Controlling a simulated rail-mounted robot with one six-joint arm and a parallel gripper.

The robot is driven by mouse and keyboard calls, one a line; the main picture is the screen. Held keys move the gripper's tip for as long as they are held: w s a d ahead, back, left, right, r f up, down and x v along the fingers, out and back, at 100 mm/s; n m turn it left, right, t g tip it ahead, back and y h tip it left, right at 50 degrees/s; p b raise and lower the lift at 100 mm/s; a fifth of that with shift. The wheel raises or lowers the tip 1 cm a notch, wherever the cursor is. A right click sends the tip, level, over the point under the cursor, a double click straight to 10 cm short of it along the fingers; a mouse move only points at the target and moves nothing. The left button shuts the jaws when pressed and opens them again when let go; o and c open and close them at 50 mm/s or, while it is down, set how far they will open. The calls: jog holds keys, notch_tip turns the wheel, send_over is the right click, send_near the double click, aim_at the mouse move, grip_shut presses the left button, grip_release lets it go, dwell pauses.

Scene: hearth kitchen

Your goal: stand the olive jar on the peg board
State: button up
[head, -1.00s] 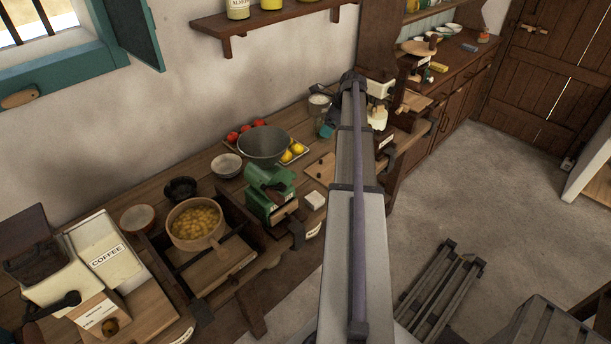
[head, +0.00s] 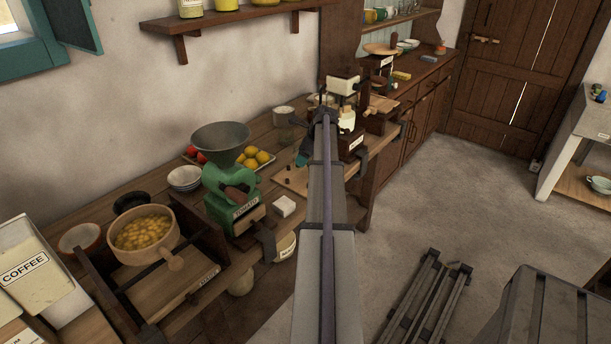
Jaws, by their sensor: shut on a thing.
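A small wooden board with dark spots (head: 291,181), which looks like the peg board, lies on the counter right of the green grinder. My arm crosses the middle of the view and covers part of that area. A small teal part beside the arm appears to belong to my gripper (head: 303,158), over the back edge of the board. The fingertips are hidden behind the arm, so I cannot see what they hold. I cannot make out the olive jar.
A plate with lemons (head: 257,158) and a pale canister (head: 284,116) are behind. A cream-and-wood mill (head: 344,86) stands behind the arm. The floor to the right has open room.

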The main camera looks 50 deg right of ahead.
notch_tip(320, 180, down, 4)
jog(key=b, duration=0.4)
jog(key=shift+r, duration=0.35)
jog(key=shift+f, duration=0.2)
jog(key=o, duration=1)
jog(key=shift+c, duration=0.2)
jog(key=shift+r+p, duration=0.3)
jog(key=shift+p, duration=0.1)
jog(key=a+p+v, duration=0.1)
jog(key=p+v, duration=0.9)
jog(key=v, duration=0.1)
jog(key=shift+s+d+r+p, duration=0.35)
jog(key=shift+d+p, duration=0.05)
jog(key=shift+d, duration=0.1)
